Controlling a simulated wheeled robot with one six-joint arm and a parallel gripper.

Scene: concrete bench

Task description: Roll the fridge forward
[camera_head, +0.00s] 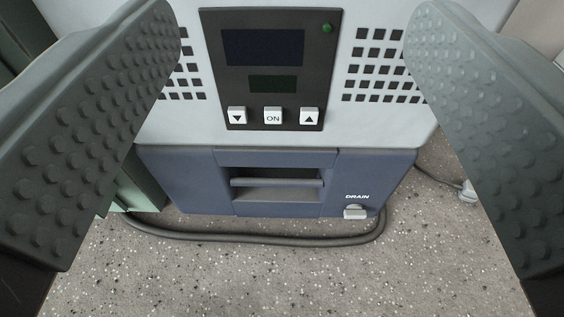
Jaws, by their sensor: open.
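A light grey appliance (390,125), which I take to be the fridge, stands ahead, with vent holes on both sides of a dark control panel (270,95). The panel has an "ON" button between down and up arrow buttons and a green light at upper right. Its lower part is a blue-grey drawer section (180,180) with a recessed handle (276,182) and a "DRAIN" knob (355,212) at right. The top and back of the appliance are out of view. My gripper (292,25) is open, its textured fingers spread either side of the panel, holding nothing.
A dark hose (250,237) curves over the speckled floor (240,285) in front of the base. A green box-like thing (140,190) stands at the left. A cable with a pale plug (467,192) lies at the right. The floor nearest me looks clear.

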